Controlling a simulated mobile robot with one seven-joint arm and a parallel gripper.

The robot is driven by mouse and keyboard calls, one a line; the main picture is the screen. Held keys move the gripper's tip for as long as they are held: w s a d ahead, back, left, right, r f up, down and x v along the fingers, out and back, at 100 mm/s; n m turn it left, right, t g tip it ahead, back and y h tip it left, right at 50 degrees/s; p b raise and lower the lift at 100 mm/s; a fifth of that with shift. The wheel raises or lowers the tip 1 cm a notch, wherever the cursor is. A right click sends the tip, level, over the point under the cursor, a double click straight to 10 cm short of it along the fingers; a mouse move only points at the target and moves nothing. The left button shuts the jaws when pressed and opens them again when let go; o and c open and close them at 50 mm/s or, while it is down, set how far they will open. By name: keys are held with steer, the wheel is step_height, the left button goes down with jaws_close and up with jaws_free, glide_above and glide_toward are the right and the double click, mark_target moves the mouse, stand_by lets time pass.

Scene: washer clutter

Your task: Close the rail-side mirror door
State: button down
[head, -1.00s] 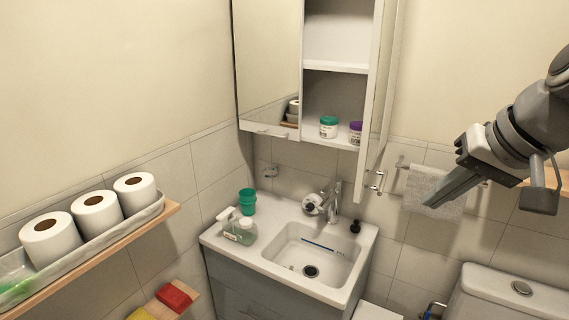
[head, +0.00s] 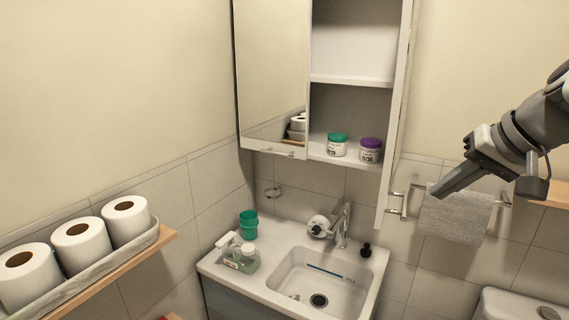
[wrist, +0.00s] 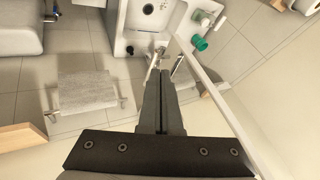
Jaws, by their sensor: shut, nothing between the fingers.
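The mirror cabinet hangs over the sink. Its right, rail-side mirror door (head: 394,130) stands swung open, seen almost edge-on, with a handle (head: 397,204) at its lower end. The left mirror door (head: 270,75) is shut. My gripper (head: 437,193) is shut and empty, to the right of the open door and apart from it in the head view, in front of the towel. In the wrist view the shut fingers (wrist: 161,76) point toward the sink, and a long pale door edge (wrist: 222,100) runs close to their right. The exact gap is unclear.
A grey towel (head: 455,215) hangs on the rail (head: 503,203) right of the door. Jars (head: 370,150) stand on the open cabinet's bottom shelf. A faucet (head: 342,225), soap bottle (head: 240,257) and green cup (head: 248,224) are on the sink. A toilet is at lower right.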

steer(key=w+a+f, duration=0.4)
steer(key=w+a, duration=0.1)
steer(key=shift+f, duration=0.25)
steer(key=shift+w, duration=0.1)
stand_by(0.3)
